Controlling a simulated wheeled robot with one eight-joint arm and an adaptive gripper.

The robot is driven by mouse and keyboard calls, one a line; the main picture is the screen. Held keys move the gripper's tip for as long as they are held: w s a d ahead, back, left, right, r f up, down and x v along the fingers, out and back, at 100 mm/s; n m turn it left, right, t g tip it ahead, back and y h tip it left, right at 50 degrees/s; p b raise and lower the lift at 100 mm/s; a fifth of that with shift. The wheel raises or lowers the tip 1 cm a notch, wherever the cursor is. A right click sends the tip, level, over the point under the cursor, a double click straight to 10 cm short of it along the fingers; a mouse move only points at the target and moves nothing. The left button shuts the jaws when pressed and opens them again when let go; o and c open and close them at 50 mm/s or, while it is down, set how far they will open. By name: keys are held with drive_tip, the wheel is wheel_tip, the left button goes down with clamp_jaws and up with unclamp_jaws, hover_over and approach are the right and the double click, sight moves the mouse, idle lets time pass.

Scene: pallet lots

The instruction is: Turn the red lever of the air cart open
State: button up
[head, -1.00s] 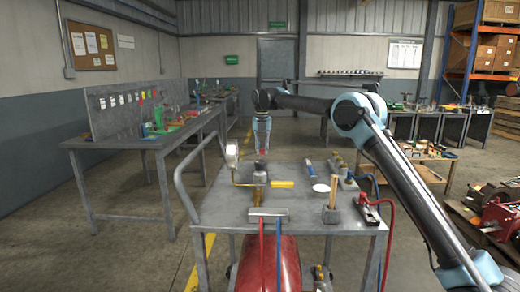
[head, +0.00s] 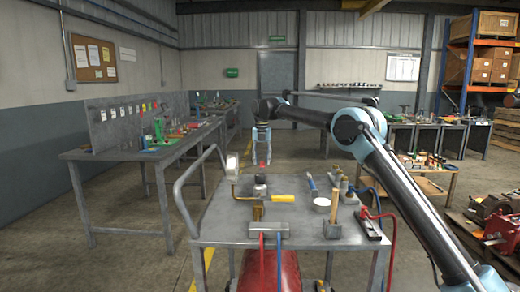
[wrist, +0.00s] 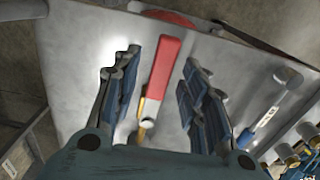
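The air cart (head: 215,222) is a grey metal-topped cart with a valve assembly on its top. The red lever (wrist: 165,65) shows in the wrist view as a long flat red bar, roughly lengthwise between my fingers, with a yellow-brass part at its lower end. My gripper (wrist: 162,62) is open, with one finger on each side of the lever and visible gaps to it. In the head view my gripper (head: 261,162) points down over the valve area. The lever is small and hard to make out there. A yellow handle (head: 284,197) lies beside the brass valve body (head: 257,212).
A gauge (head: 232,166) stands left of the valve. Red and blue hoses hang at the front. A workbench (head: 110,152) stands left.

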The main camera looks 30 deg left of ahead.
sight(262, 164)
wheel_tip(262, 164, up, 11)
drive_tip(key=shift+f, duration=0.15)
idle(0.4)
drive_tip(key=shift+w+d, duration=0.1)
idle(0.4)
